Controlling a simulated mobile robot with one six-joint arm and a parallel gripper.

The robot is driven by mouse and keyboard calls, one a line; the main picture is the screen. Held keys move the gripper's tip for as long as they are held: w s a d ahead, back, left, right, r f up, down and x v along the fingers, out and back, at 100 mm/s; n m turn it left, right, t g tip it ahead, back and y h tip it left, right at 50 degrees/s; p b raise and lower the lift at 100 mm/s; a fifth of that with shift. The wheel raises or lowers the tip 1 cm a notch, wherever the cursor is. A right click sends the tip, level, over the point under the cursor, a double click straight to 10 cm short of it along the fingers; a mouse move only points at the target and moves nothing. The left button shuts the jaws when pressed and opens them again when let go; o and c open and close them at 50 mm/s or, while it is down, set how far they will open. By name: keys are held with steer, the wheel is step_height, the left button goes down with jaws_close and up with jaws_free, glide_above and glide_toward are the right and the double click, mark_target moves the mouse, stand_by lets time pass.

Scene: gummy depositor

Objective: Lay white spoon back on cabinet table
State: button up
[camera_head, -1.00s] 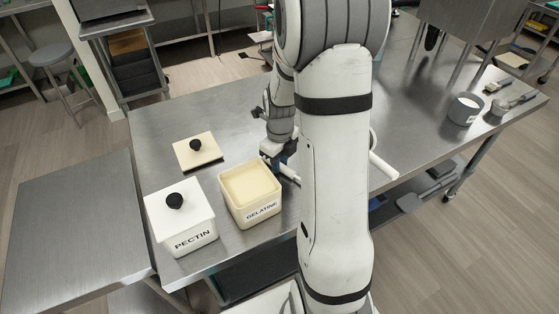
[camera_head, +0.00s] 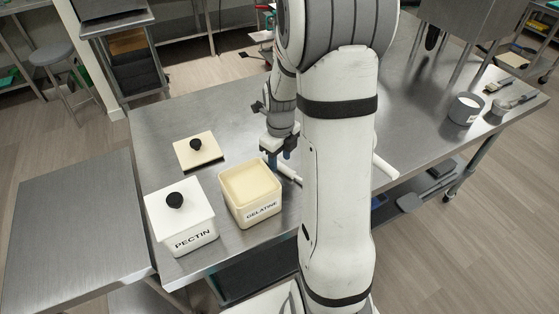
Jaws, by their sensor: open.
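The table (camera_head: 240,115) is a steel surface. A white handle-like piece, apparently the white spoon (camera_head: 289,173), lies on the table right of the gelatine box (camera_head: 251,208). Its right end is hidden behind my arm. My arm partly hides this area, and I cannot tell whether the fingers touch the piece.
The pectin box (camera_head: 190,238) with a black-knobbed lid stands at front left. A loose lid (camera_head: 198,153) lies behind the open gelatine box. Another white rod (camera_head: 385,168) shows right of my arm. A grey pot (camera_head: 465,108) stands at the right; the table's back left is clear.

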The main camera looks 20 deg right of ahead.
step_height(320, 180, up, 10)
steer(key=s+a+r+n+t, duration=0.1)
steer(key=s+a+n, duration=0.4)
steer(key=n, duration=1)
steer(key=s+a+r+n+t, duration=0.2)
steer(key=s+a+r+n, duration=0.2)
steer(key=s+n, duration=0.7)
steer(key=a+n, duration=0.1)
steer(key=n, duration=0.4)
steer(key=shift+s+r, duration=0.2)
steer(key=shift+r, duration=0.1)
